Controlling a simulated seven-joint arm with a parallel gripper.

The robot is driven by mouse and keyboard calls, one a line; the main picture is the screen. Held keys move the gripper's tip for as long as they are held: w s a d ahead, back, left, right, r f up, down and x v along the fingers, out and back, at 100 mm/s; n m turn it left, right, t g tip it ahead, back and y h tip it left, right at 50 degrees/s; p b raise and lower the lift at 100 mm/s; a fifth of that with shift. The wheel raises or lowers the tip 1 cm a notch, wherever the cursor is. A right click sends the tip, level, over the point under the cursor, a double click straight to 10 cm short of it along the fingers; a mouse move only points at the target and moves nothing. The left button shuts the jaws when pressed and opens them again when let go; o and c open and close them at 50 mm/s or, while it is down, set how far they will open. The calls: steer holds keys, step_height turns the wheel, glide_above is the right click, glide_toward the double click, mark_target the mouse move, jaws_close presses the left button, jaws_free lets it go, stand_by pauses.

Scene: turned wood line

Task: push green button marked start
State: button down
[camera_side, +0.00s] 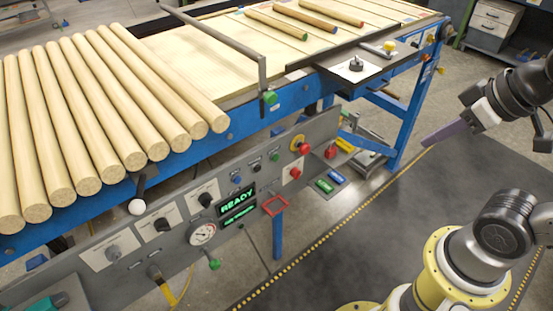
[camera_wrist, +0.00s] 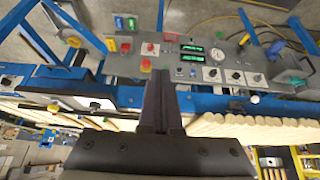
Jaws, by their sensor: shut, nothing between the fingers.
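The grey control panel (camera_side: 160,229) runs along the front of the blue-framed line in the side view. It has a row of small buttons above the display, one of which looks green (camera_side: 274,157); its marking is too small to read. The display (camera_side: 237,202) reads READY in green. My gripper (camera_side: 426,143) is to the right of the panel, well apart from it, with its purple fingers shut and empty.
An emergency stop (camera_side: 299,146) and a red button (camera_side: 295,173) sit at the panel's right end. A red bracket (camera_side: 275,206) juts out below. Wooden rods (camera_side: 95,120) lie on the line. The floor between panel and gripper is clear.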

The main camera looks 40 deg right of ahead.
steer(key=w+r+n+t, duration=0.2)
steer(key=w+r+t, duration=0.1)
steer(key=w, duration=0.5)
steer(key=w+r+n+t, duration=0.1)
steer(key=w+r+t, duration=0.2)
steer(key=w, duration=0.4)
steer(key=w+a+f+n+t+y, duration=0.1)
steer(key=w+f+n, duration=0.35)
steer(key=w, duration=0.75)
steer(key=w+a+f+y, duration=0.1)
steer(key=w+f, duration=0.1)
steer(key=f, duration=0.6)
steer(key=w+a+f+y, duration=0.1)
steer(key=w+a+f, duration=0.1)
steer(key=f, duration=0.5)
steer(key=g, duration=0.4)
glide_toward(276, 158)
steer(key=s+a+f, duration=0.2)
steer(key=s+f, duration=0.4)
steer(key=w, duration=0.8)
steer(key=shift+w, duration=0.4)
